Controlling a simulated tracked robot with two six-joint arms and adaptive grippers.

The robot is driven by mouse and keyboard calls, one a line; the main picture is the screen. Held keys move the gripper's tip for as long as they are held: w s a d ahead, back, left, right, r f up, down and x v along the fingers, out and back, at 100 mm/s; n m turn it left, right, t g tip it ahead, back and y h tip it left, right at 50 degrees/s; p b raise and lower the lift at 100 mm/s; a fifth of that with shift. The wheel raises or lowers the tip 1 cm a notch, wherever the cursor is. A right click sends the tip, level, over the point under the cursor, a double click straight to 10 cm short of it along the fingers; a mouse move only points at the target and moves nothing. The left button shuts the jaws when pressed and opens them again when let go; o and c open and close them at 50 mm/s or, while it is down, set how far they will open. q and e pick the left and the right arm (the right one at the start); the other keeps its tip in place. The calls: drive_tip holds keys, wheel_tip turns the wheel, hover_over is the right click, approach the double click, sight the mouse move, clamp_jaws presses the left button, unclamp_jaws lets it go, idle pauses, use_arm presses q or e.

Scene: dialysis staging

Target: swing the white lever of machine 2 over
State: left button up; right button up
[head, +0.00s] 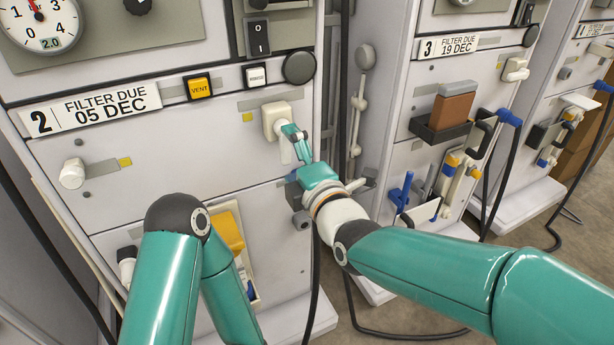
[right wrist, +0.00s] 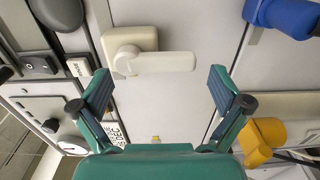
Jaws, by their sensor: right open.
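Machine 2 (head: 200,150), marked with a "2" plate, stands front left. Its white lever (head: 284,152) sits on a cream square base at the panel's upper right, and its handle points down. In the right wrist view the lever (right wrist: 165,62) extends to the right from its base. My right gripper (head: 297,142) is open beside the lever in the head view. In the right wrist view its two fingers (right wrist: 158,88) stand wide apart, with the handle seen just beyond the gap; no contact shows. My left arm is bent low in front of machine 2; its gripper is out of view.
A white round knob (head: 72,173) is on the panel's left. A yellow handle (head: 227,232) is low on machine 2, partly behind my left arm. A black cable (head: 341,100) runs down along its right side. Machine 3 (head: 465,75) stands to the right.

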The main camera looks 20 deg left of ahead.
drive_tip(key=v, duration=1)
drive_tip(key=shift+a, duration=0.1)
